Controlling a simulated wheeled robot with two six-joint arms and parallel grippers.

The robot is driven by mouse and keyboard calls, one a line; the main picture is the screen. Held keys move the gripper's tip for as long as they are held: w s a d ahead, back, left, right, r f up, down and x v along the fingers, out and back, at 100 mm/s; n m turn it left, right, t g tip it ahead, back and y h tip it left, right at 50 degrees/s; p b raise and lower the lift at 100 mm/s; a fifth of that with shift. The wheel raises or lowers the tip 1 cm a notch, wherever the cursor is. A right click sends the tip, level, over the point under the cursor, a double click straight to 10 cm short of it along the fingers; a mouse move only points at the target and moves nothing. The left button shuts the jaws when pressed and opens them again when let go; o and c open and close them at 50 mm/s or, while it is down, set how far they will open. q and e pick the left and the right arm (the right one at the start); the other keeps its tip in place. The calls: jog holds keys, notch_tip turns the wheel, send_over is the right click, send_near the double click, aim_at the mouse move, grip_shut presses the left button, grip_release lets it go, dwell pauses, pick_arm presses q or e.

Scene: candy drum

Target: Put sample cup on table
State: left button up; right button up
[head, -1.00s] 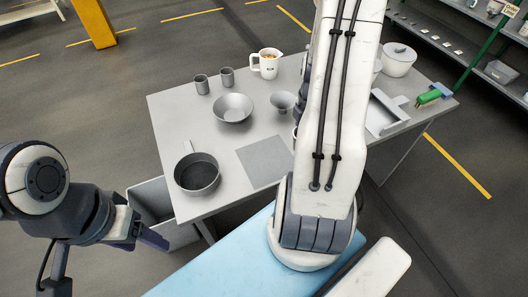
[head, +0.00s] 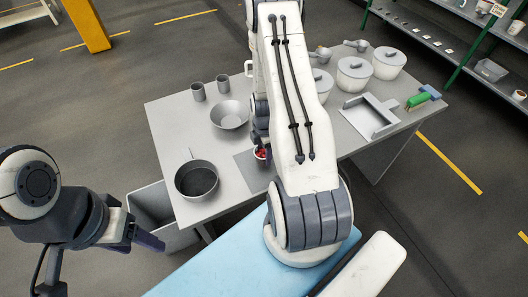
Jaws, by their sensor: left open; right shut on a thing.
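The sample cup (head: 261,155), small and pale with red candy in it, shows just below my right gripper (head: 260,142) in the head view. It is at or just above the darker square mat (head: 252,176) on the grey table (head: 221,147); I cannot tell whether it touches. My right gripper is shut on the cup, with its fingers mostly hidden by my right arm. My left gripper (head: 151,243) is open and empty, off the table's near left corner beside a grey bin.
A saucepan (head: 196,180), a bowl (head: 230,115) and two grey cups (head: 211,89) stand left of the mat. Lidded pots (head: 354,74), a tray (head: 370,116) and a green-handled tool (head: 418,100) are at right. A grey bin (head: 150,205) stands beside the table.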

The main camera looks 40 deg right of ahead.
jog(key=shift+f, duration=0.55)
pick_arm(q)
jog(key=shift+r, duration=0.25)
